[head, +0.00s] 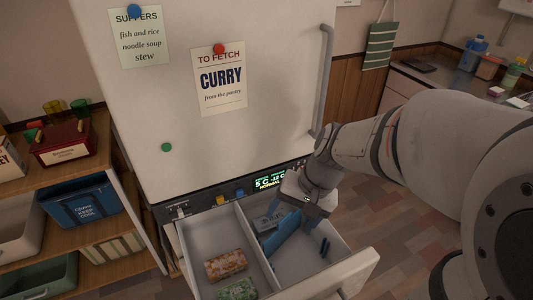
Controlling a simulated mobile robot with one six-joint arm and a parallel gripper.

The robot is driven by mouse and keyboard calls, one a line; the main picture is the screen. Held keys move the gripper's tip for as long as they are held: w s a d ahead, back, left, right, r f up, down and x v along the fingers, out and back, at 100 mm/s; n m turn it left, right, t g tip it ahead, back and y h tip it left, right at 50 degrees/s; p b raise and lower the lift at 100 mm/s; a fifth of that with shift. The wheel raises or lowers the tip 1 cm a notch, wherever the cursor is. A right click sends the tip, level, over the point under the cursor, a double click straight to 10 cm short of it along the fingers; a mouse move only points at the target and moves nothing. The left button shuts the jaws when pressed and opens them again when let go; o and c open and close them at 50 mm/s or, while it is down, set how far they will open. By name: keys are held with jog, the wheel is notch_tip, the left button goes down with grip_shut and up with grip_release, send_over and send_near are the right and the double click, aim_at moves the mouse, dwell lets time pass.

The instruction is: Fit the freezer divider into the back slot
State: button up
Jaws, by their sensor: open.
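The freezer drawer (362,264) is pulled out below the fridge door. A blue flat panel, apparently the divider (281,240), sits in its right compartment, tilted across the picture. My gripper (303,214) is over the drawer's back right part, close above the panel. It is open; whether its fingers touch the panel I cannot tell. Small dark blue pieces (325,247) show at the right inside the drawer; I cannot tell what they are. The back slot is not clearly visible; my gripper covers part of that area.
A white wall (257,253) splits the drawer lengthwise. An orange-brown package (226,265) and a green one (238,289) lie in the left compartment. A pale blue package (268,220) lies beside the panel. The fridge door (275,120) stands behind; a shelf unit (95,232) is left.

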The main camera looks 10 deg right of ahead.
jog(key=o, duration=0.4)
jog(key=w+f+m+y, duration=0.1)
jog(key=w+f+m, duration=0.1)
jog(key=w+a+f+m+y, duration=0.1)
jog(key=w+f+m, duration=0.1)
jog(key=w+a+f+m+y, duration=0.1)
jog(key=w+f+m+y, duration=0.1)
jog(key=w, duration=0.1)
jog(key=shift+f, duration=0.15)
jog(key=shift+o, duration=0.6)
jog(key=w+d+f+m+t+y+b, duration=0.1)
jog(key=w+f+m+t, duration=0.2)
jog(key=w+f+m, duration=0.4)
jog(key=shift+d+f+y, duration=0.35)
jog(key=shift+y, duration=0.05)
jog(key=m+t+h, duration=0.3)
jog(key=m+t, duration=0.1)
jog(key=m, duration=0.7)
send_near(286, 219)
jog(key=x, duration=0.3)
jog(key=shift+x, duration=3.7)
